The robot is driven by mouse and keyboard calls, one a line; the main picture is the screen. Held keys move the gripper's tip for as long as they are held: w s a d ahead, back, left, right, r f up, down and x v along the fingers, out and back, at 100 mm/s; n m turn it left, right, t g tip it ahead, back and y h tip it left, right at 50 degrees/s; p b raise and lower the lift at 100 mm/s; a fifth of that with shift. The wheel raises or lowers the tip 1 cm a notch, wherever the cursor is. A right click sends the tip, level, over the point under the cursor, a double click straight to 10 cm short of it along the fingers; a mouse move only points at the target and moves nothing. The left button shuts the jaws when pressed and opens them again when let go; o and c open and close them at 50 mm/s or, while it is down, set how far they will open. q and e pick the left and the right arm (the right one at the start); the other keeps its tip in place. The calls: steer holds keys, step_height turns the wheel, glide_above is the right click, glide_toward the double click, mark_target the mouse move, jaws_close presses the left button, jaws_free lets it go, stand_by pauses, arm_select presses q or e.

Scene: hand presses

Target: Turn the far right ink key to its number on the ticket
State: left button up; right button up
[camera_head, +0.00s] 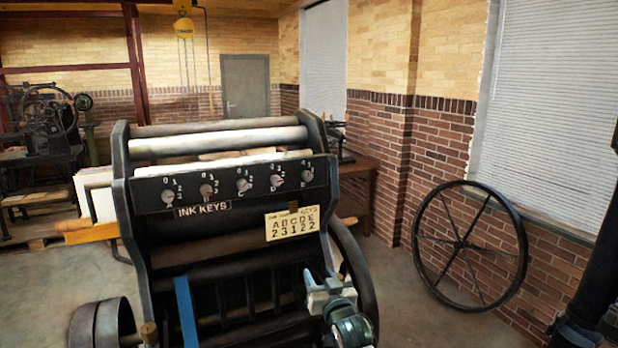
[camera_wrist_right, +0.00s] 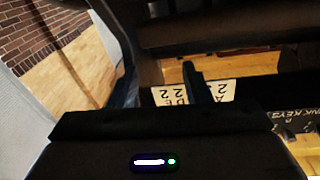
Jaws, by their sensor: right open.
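The far right ink key (camera_head: 307,175) is a small knob at the right end of the press's dark key panel, marked E. Several similar keys stand in a row to its left. The cream ticket (camera_head: 292,222) hangs below the panel and reads A B C D E over 2 3 1 2 2, so E has 2. My right gripper (camera_head: 325,288) is open and empty, in front of the press, below the ticket and the far right key. In the right wrist view the ticket (camera_wrist_right: 218,92) shows upside down behind a finger. My left gripper is not in view.
The ink key label plate (camera_head: 203,208) is under the panel's left half. The press's dark side frame (camera_head: 319,150) rises just right of the keys. A large spoked wheel (camera_head: 463,242) leans on the brick wall. Bare floor lies right of the press.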

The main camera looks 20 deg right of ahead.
mark_target(308, 178)
steer(key=s+r+t, duration=0.2)
steer(key=r, duration=0.8)
steer(key=s+r+t, duration=0.2)
steer(key=r, duration=0.8)
steer(key=p+x, duration=0.1)
steer(key=x, duration=0.2)
steer(key=p+x, duration=0.2)
steer(key=x, duration=0.1)
steer(key=a+p+x, duration=0.1)
steer(key=p+x, duration=0.1)
steer(key=x, duration=0.2)
steer(key=shift+s+r, duration=0.1)
steer(key=shift+w, duration=0.45)
jaws_close()
